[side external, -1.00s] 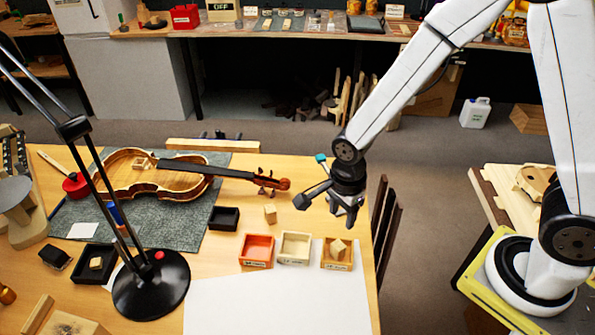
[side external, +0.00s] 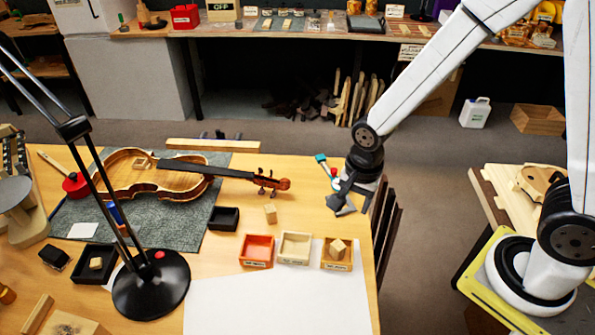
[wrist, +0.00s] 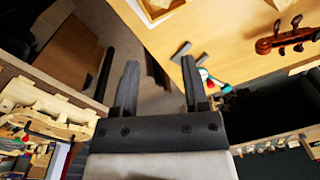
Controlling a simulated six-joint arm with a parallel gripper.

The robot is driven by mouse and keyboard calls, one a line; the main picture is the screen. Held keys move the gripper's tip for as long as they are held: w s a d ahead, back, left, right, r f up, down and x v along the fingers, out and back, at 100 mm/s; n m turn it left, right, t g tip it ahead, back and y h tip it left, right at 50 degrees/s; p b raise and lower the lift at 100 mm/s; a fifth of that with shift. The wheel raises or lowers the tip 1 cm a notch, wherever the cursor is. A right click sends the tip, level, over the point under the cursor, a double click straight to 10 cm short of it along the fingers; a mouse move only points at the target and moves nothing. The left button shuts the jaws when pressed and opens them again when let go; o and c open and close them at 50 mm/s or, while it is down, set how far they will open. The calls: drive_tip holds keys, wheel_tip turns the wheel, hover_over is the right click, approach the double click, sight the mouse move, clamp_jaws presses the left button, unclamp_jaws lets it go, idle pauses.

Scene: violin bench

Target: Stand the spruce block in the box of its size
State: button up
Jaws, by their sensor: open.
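A small pale wooden block (side external: 270,214) stands loose on the table behind the row of boxes. A second pale block (side external: 338,247) sits tilted in the wooden box (side external: 325,265) at the right of that row. A third (side external: 96,263) lies in a black tray at left. I cannot tell which is spruce. A red box (side external: 257,250) and a cream box (side external: 294,248), both seemingly empty, stand left of the wooden box; their labels are too small to read. My gripper (side external: 354,200) is open and empty near the table's right edge; its fingers also show in the wrist view (wrist: 160,65).
A violin (side external: 160,175) lies on a grey mat behind the blocks. A black box (side external: 224,218) stands beside the mat. A lamp base (side external: 150,285) stands at front left. A white sheet (side external: 275,305) covers the front. A blue-and-red tool (side external: 322,160) lies near my gripper.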

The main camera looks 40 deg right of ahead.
drive_tip(key=s+d+r+n+t, duration=0.1)
drive_tip(key=s+d+r+n, duration=0.2)
drive_tip(key=n, duration=1)
wheel_tip(320, 180, up, 2)
drive_tip(key=d, duration=0.2)
drive_tip(key=shift+s+d+n+t, duration=0.3)
drive_tip(key=shift+d+n+t, duration=0.05)
drive_tip(key=shift+n+t, duration=0.05)
